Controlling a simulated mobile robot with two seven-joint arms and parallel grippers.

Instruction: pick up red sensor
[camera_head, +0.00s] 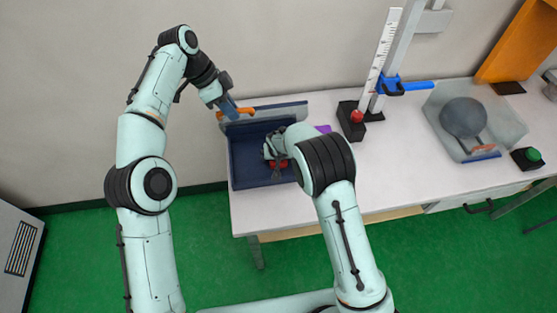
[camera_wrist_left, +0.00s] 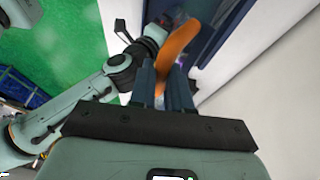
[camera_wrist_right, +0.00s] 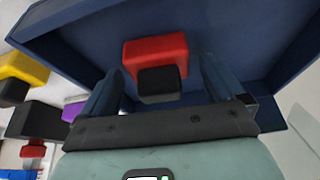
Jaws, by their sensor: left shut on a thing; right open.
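The red sensor (camera_wrist_right: 155,55), a red block with a black block on its near face, lies inside the dark blue box (camera_head: 243,165). A little of its red (camera_head: 282,163) shows in the head view, partly hidden by my right gripper (camera_head: 274,158). In the right wrist view my right gripper (camera_wrist_right: 162,75) is open, with one finger on each side of the sensor; I cannot tell whether they touch it. My left gripper (camera_head: 233,111) is shut on an orange handle (camera_head: 246,111) at the raised panel behind the box. The handle (camera_wrist_left: 181,45) runs between its fingers in the left wrist view.
A purple block (camera_head: 323,129) sits right of the box. Further right stand the tower with a white scale (camera_head: 383,55), a clear bin (camera_head: 505,128) holding a grey ball (camera_head: 463,117), and a green button (camera_head: 533,154). A yellow block (camera_wrist_right: 25,68) shows outside the box.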

